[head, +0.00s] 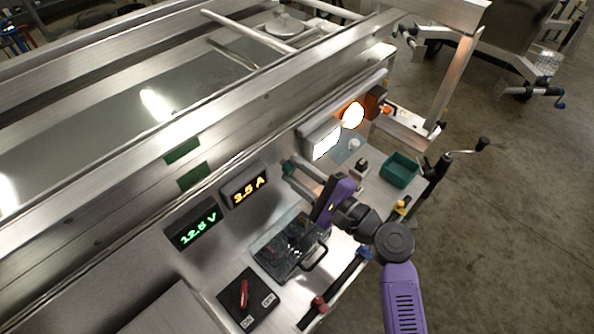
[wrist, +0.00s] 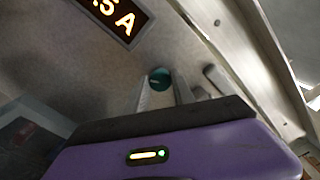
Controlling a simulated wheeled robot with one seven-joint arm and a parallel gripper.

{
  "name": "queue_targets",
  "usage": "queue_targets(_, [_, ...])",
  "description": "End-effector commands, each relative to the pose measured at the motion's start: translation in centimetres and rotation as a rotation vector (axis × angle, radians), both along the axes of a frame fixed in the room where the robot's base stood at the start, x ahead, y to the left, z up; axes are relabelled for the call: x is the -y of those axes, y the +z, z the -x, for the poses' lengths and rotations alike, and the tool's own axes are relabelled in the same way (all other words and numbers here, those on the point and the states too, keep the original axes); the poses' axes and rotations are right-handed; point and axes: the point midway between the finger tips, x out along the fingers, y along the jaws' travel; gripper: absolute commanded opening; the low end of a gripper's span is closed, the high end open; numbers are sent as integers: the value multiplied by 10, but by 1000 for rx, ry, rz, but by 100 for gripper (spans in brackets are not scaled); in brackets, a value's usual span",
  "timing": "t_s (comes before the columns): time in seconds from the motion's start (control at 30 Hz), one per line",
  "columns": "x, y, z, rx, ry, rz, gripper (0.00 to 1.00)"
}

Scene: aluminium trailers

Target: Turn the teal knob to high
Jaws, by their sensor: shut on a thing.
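The teal knob (head: 287,167) is on the metal wall panel, to the right of the amber 3.5 A display. In the wrist view the round teal knob (wrist: 159,79) shows between the tips of my fingers, with a small light mark on its face. My gripper (head: 294,172) reaches the panel from the lower right and is shut on the knob; its fingers also show in the wrist view (wrist: 163,89). I cannot read any low or high marking around the knob.
The amber display (head: 245,188) and green 12.5 V display (head: 194,229) are on the panel. A clear-covered box (head: 289,246) and a red switch (head: 244,293) lie below. Lit lamps (head: 353,115) and a green bin (head: 399,170) are to the right.

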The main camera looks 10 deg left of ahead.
Motion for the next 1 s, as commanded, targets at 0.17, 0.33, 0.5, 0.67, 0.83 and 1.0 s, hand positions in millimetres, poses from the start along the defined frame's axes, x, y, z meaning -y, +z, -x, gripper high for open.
queue_targets(0.17, [1, -1, -1, -1, -4, -1, 0])
queue_targets(0.33, [1, -1, -1, -1, -3, 1, 52])
queue_targets(0.5, [0, 0, 0, 0, -1, 1, 52])
queue_targets(0.67, [1, -1, 0, 0, -1, 1, 52])
queue_targets(0.83, [15, -2, 10, 1, -2, 1, 52])
queue_targets(1.0, [38, -2, 28, 0, -4, 1, 52])
